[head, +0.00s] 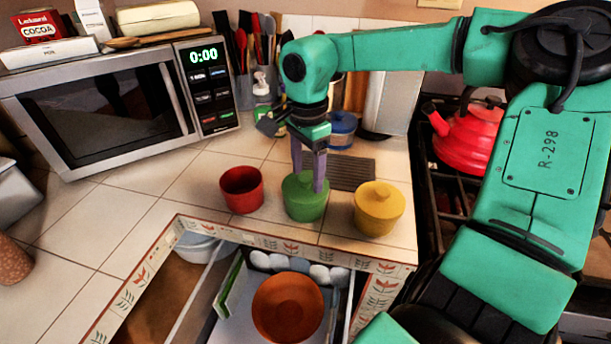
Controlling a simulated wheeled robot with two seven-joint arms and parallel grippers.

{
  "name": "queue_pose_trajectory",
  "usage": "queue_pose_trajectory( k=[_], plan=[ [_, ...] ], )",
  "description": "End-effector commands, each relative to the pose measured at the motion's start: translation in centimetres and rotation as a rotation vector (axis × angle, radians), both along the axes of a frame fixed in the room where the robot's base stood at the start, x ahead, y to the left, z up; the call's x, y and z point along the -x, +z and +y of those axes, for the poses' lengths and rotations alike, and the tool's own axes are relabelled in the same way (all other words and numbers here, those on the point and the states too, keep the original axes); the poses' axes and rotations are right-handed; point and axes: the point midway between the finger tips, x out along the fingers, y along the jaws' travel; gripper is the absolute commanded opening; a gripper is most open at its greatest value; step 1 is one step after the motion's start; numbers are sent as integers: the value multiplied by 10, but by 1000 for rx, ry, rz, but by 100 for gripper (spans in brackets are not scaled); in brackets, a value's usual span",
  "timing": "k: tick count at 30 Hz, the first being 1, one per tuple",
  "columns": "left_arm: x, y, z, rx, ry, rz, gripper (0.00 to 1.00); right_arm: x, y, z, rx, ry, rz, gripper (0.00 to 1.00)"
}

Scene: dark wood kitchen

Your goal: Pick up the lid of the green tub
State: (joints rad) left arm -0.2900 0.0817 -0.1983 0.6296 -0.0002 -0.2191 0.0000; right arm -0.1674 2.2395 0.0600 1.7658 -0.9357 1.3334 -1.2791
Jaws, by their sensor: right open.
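The green tub (306,208) stands on the tiled counter between a red tub and a yellow tub. Its green lid (294,186) is on top, partly hidden by my gripper. My right gripper (308,184) points straight down over the lid, with its two purple fingers apart, one on each side of the lid's middle. The fingertips are at the lid; I cannot tell whether they touch it. The lid's knob is hidden behind the fingers. My left gripper is out of view.
The red tub (242,190) has no lid on it. The yellow lidded tub (379,208) stands close on the right. A blue jar (342,131) and a dark mat (351,173) are behind. A microwave (110,105) stands left. An open drawer (225,318) with an orange bowl (287,307) lies below.

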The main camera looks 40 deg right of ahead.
Motion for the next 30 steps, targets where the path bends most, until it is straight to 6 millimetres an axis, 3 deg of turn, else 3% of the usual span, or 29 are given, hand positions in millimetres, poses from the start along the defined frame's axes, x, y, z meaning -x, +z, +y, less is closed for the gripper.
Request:
queue_pose_trajectory(
  k=[6, 12, 23, 26, 30],
  plan=[
    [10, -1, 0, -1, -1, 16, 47, 0, -3, 0, 0, 0, -1, 74],
    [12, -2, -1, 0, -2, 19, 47, 0, -3, 0, 0, 0, -1, 0],
    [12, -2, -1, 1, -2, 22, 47, -1, 2, 0, 0, -1, -3, 0],
    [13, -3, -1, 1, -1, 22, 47, -1, 13, 0, 0, -1, -4, 0],
    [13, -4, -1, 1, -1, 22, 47, -2, 46, -1, 2, -2, -8, 0]
  ],
)
